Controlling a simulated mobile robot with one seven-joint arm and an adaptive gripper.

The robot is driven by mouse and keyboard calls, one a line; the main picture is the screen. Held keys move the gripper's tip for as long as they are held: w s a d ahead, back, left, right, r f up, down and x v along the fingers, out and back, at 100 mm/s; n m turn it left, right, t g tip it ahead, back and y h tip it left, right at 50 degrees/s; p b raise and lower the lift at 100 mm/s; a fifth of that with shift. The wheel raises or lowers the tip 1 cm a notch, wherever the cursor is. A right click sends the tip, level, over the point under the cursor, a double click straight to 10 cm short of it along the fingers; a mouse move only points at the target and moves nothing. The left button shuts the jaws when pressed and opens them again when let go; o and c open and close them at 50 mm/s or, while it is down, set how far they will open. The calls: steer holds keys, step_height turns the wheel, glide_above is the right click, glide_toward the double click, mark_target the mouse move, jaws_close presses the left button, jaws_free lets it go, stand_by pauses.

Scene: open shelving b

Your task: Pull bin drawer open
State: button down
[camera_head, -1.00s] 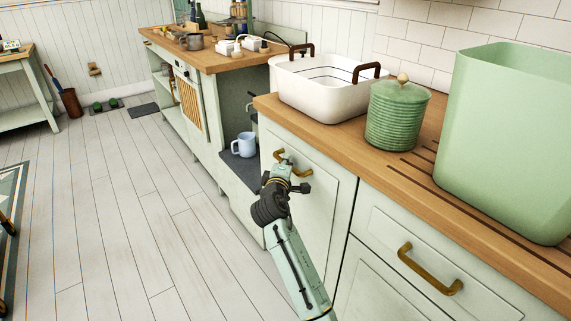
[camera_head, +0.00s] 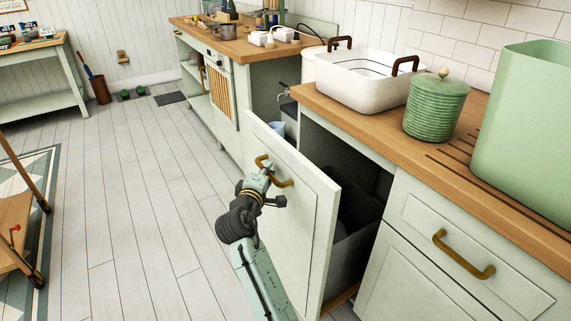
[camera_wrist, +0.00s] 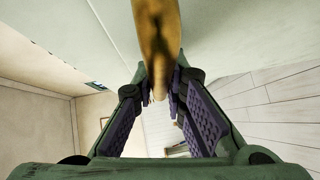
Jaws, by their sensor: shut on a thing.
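The bin drawer (camera_head: 300,215) has a pale front panel and stands part way out of the counter cabinet. A dark bin (camera_head: 352,240) shows inside it, behind the panel. The brass handle (camera_head: 277,173) is near the top of the panel. My gripper (camera_head: 266,172) is shut on this handle. In the wrist view the handle (camera_wrist: 158,45) runs between the two fingers of my gripper (camera_wrist: 160,88). The fingertips are partly hidden by the handle.
A closed drawer with a brass handle (camera_head: 463,256) is to the right. The wooden countertop (camera_head: 390,145) holds a white basin (camera_head: 355,80), a green lidded jar (camera_head: 436,107) and a large green container (camera_head: 530,130). The plank floor (camera_head: 140,190) to the left is clear.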

steer(key=s+a+p, duration=0.2)
steer(key=s+a, duration=1)
steer(key=a, duration=0.5)
steer(key=shift+s+a, duration=0.25)
steer(key=shift+s, duration=0.1)
steer(key=c, duration=1.6)
jaws_free()
steer(key=s+a+r, duration=0.1)
steer(key=s, duration=1)
steer(key=shift+s+a+r, duration=0.3)
steer(key=shift+s+a, duration=0.05)
steer(key=shift+s, duration=0.05)
steer(key=shift+a+r, duration=0.1)
